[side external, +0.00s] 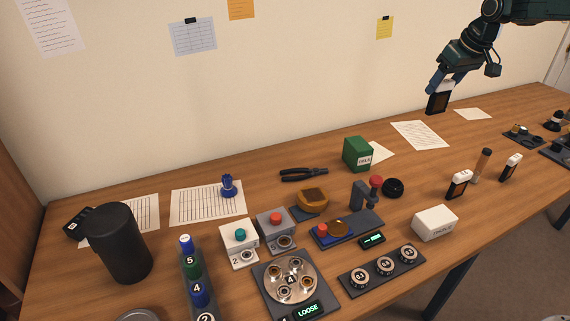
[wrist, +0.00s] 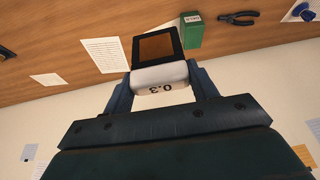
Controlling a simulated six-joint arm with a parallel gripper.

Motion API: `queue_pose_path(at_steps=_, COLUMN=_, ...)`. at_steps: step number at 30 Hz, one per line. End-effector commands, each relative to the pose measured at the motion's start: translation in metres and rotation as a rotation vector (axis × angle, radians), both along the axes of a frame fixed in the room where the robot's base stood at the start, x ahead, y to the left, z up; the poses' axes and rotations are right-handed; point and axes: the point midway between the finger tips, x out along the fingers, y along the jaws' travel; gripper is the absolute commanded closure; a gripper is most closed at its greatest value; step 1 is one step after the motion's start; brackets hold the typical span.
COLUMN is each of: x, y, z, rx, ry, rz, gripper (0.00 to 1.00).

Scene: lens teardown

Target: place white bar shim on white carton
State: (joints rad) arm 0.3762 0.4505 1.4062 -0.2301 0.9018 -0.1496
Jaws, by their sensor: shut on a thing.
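My gripper (side external: 442,84) is raised at the upper right of the side view, shut on the white bar shim (side external: 438,103). In the wrist view, the shim's white bar (wrist: 160,77) reads 0.3 upside down and sits between both fingers. A black frame with a brown middle extends from the bar; in the side view it hangs below the fingers. The white carton (side external: 435,222) rests on the table at the right front, well below and apart from the held shim. The carton does not show in the wrist view.
A green box (side external: 357,154) stands farther back. Paper sheets (side external: 420,135) lie below my gripper.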

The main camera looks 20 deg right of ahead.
Motion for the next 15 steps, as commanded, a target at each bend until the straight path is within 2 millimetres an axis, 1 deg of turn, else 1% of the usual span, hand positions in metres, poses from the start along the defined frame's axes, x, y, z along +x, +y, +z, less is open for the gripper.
queue_pose_path(at_steps=1, x=-0.010, y=0.007, z=0.004, rx=0.000, ry=-0.001, rz=0.003, gripper=0.65)
queue_pose_path(at_steps=6, x=-0.041, y=0.024, z=0.010, rx=0.000, ry=-0.001, rz=0.006, gripper=0.65)
queue_pose_path(at_steps=15, x=-0.100, y=0.054, z=0.013, rx=-0.004, ry=0.000, rz=0.014, gripper=0.65)
